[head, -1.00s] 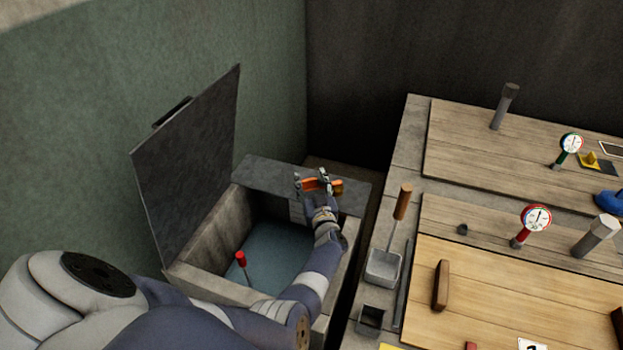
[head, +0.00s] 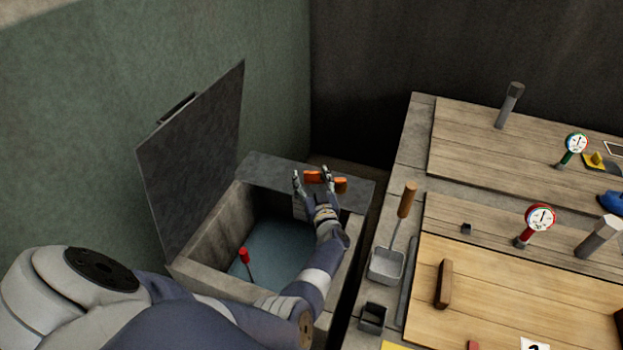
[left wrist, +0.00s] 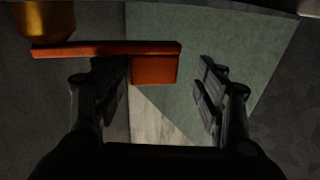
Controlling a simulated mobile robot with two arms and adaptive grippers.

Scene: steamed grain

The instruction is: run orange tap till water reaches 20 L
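The orange tap handle (head: 314,176) is at the back edge of the stone tank (head: 214,222). My left gripper (head: 312,182) is open at the handle, and one finger hides part of it. In the left wrist view the orange handle (left wrist: 156,66) reaches into the gap between the open fingers (left wrist: 165,98); its end is apart from the right finger. I cannot tell whether the left finger touches it. Blue-grey water (head: 280,248) lies in the tank, with a red-topped stick (head: 244,256) standing in it. No litre marks are readable. My right gripper is out of view.
The tank's dark lid (head: 195,160) stands open at the left. A bench on the right carries a wooden-handled scoop (head: 386,264), a red gauge (head: 540,217), a green gauge (head: 576,143) and a wooden block (head: 443,284). A narrow gap separates tank and bench.

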